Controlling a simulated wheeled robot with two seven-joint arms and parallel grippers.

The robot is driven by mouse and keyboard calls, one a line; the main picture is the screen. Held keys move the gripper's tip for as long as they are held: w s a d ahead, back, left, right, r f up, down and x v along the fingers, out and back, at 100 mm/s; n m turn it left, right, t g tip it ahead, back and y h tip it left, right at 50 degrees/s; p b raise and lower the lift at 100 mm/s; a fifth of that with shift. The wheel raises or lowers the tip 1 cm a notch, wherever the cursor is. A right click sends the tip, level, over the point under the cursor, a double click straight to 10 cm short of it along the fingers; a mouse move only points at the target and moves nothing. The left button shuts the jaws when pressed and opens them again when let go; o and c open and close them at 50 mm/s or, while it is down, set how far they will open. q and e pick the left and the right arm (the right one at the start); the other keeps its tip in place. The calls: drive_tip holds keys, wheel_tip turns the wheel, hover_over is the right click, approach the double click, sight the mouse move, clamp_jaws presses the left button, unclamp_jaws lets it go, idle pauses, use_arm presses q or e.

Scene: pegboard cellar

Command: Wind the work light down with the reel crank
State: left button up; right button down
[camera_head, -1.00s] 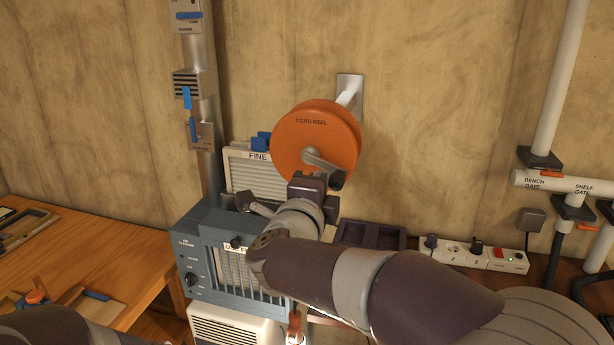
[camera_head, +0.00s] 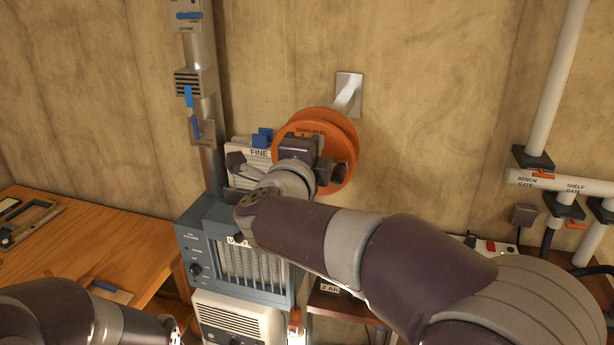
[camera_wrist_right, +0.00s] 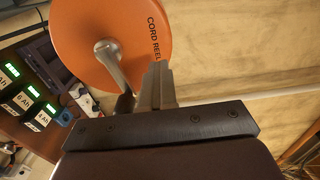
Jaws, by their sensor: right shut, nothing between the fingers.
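The orange cord reel (camera_head: 344,142) is mounted on the wall, its face partly covered by my right gripper (camera_head: 298,150). In the right wrist view the reel (camera_wrist_right: 95,30) fills the upper left. Its grey crank arm (camera_wrist_right: 110,62) runs down from the hub to a dark handle (camera_wrist_right: 125,103), partly hidden behind my gripper. My right fingers (camera_wrist_right: 157,85) are closed together and empty, just right of the crank in that view. I cannot tell whether they touch it. I cannot make out the work light. My left arm shows at the lower left; its gripper is not visible.
A blue-grey air cleaner (camera_head: 205,245) stands below the reel, with a filter labelled FINE (camera_head: 243,150) behind it. A wooden bench (camera_head: 75,250) is at left. A power strip (camera_head: 490,246) and white pipes (camera_head: 548,90) are at right. The wall right of the reel is clear.

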wheel_tip(320, 180, up, 8)
drive_tip(key=w+a+p, duration=0.1)
drive_tip(key=a+p, duration=0.2)
drive_tip(key=p, duration=0.3)
drive_tip(key=c, duration=1.9)
unclamp_jaws()
drive_tip(key=shift+f, duration=0.25)
drive_tip(key=o, duration=1.2)
drive_tip(key=shift+s, duration=0.1)
